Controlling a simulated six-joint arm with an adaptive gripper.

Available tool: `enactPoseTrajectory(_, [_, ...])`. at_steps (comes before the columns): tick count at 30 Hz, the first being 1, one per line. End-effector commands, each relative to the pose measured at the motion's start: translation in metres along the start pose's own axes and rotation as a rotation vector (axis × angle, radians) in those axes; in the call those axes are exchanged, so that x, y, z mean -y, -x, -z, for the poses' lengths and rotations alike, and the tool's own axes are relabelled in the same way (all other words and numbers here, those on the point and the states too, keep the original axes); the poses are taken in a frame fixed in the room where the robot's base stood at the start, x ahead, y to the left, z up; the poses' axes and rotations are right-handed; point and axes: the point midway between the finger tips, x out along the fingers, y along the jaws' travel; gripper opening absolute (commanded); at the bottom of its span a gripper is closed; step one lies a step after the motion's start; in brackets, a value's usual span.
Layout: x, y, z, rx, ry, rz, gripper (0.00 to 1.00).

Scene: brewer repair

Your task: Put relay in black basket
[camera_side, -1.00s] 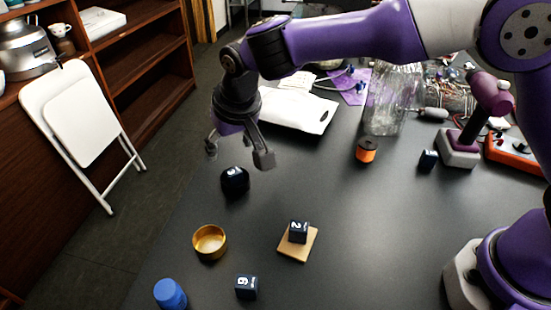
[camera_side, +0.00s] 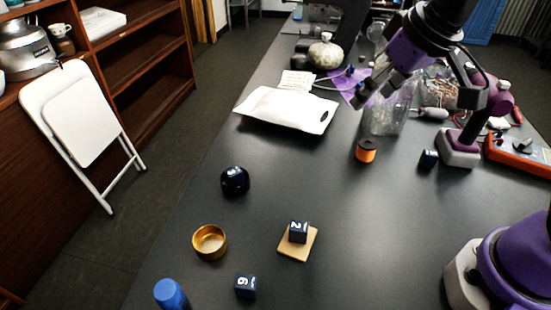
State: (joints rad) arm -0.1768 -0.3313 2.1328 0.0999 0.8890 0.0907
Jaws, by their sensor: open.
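I cannot pick out with certainty a relay or a black basket.
A brass cup (camera_side: 209,242), a blue-capped item (camera_side: 170,294) and an orange-black spool (camera_side: 366,151) stand on the dark table. A white bag (camera_side: 287,109) lies behind. The purple stand (camera_side: 462,145) and red box (camera_side: 518,152) crowd the right.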

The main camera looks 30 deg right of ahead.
Motion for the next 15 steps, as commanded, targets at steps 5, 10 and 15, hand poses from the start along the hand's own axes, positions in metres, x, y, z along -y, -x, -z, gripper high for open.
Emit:
enactPoseTrajectory(5, [-0.026, 0.013, -0.054, -0.031, 0.001, -0.01, 0.7])
enactPoseTrajectory(10, [-0.033, 0.013, -0.077, -0.04, 0.008, -0.014, 0.7])
enactPoseTrajectory(15, [-0.033, 0.012, -0.08, -0.039, 0.01, -0.014, 0.7])
